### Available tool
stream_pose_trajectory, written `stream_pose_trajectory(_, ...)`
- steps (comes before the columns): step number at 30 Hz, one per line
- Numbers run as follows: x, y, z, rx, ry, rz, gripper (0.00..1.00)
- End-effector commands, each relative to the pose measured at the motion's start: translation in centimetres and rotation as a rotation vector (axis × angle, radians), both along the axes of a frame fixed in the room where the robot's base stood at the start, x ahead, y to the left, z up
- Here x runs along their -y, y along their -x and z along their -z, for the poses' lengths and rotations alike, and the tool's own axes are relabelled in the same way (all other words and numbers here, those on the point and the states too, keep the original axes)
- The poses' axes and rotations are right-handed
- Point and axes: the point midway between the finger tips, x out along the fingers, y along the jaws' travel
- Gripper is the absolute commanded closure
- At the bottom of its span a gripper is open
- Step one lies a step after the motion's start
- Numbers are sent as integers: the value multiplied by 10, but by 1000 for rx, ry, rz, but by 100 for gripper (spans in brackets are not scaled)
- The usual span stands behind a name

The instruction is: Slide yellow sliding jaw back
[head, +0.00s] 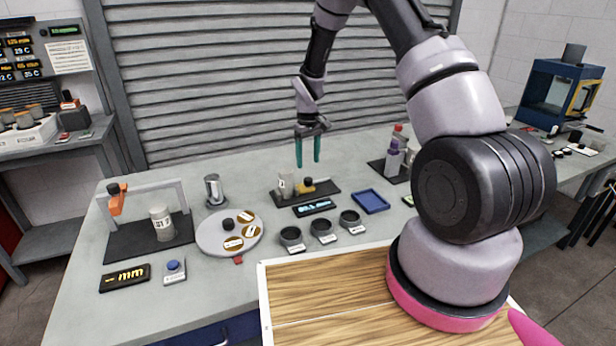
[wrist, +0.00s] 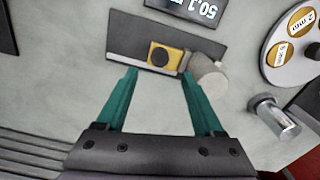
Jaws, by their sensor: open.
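The yellow sliding jaw (head: 308,188) with a black knob sits on a dark base plate (head: 325,187), close beside a pale labelled cylinder (head: 286,184). In the wrist view the yellow jaw (wrist: 176,66) lies on the dark plate (wrist: 128,43), with the cylinder (wrist: 208,78) just to its right. I cannot tell if jaw and cylinder touch. My gripper (head: 308,164) points down with its teal fingers apart and empty, above the plate in the head view. In the wrist view my gripper (wrist: 159,74) has the jaw beyond and between its fingertips.
A lit display (head: 314,207) stands in front of the plate. A blue tray (head: 371,201) is to the right, three dark cups (head: 322,228) in front. A round disc plate (head: 213,239) and metal cylinder (head: 214,190) are left. An orange-and-grey gantry (head: 116,199) stands far left.

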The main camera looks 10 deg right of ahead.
Motion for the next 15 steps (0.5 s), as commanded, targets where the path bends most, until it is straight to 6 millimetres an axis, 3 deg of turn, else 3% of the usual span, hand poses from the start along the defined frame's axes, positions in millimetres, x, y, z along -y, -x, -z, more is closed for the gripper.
stream_pose_trajectory(6,0,1,43,-2,1,0,31)
stream_pose_trajectory(15,0,0,70,1,0,1,31)
